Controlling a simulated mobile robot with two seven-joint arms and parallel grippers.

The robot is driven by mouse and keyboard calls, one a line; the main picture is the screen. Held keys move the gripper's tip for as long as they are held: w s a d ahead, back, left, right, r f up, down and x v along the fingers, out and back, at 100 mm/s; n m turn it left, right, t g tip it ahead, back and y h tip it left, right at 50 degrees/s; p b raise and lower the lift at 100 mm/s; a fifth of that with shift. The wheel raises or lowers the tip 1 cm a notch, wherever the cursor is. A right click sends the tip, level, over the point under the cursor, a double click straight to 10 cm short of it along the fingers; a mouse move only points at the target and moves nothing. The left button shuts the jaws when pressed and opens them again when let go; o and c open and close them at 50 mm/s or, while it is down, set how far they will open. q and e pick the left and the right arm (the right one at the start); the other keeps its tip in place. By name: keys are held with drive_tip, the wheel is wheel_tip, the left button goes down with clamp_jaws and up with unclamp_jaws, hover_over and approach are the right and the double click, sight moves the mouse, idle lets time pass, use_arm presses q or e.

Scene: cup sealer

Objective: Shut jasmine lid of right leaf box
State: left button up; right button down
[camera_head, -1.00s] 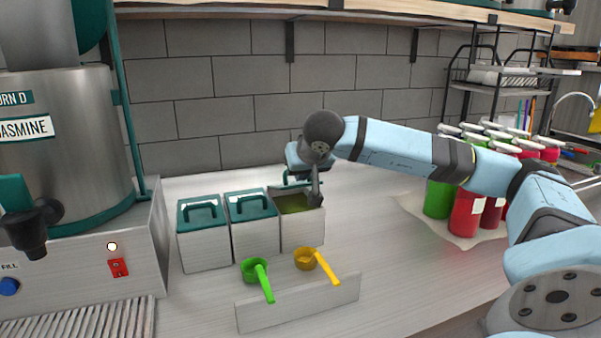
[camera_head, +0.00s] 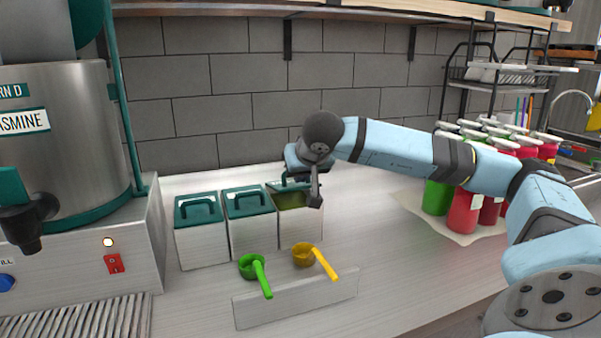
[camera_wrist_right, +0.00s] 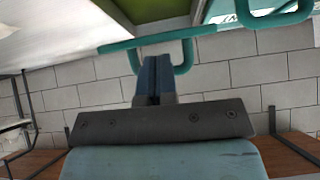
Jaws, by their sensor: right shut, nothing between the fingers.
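The right leaf box (camera_head: 302,222) stands at the right end of a row of three pale boxes. Its teal lid (camera_head: 284,186) is partly open and tilted, and green leaf shows inside. My right gripper (camera_head: 315,198) is at this box's opening, pointing down, and partly hides the lid. In the right wrist view my gripper's shut fingers (camera_wrist_right: 153,65) are close to the teal lid handle (camera_wrist_right: 183,52), with no object between them. I cannot tell whether they touch it.
Two boxes with shut teal lids, the left (camera_head: 199,235) and the middle (camera_head: 249,225), stand beside it. A green scoop (camera_head: 254,268) and a yellow scoop (camera_head: 307,255) are in front. Coloured cups (camera_head: 463,210) stand right. A steel machine (camera_head: 75,140) stands left.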

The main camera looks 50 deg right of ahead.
drive_tip(key=shift+s+a+f+b, duration=0.1)
drive_tip(key=shift+s+f+b, duration=0.15)
drive_tip(key=shift+f, duration=0.2)
drive_tip(key=shift+s+a+f+b, duration=0.1)
drive_tip(key=shift+f+b, duration=0.25)
drive_tip(key=shift+f, duration=0.05)
idle(1.2)
drive_tip(key=shift+r, duration=0.15)
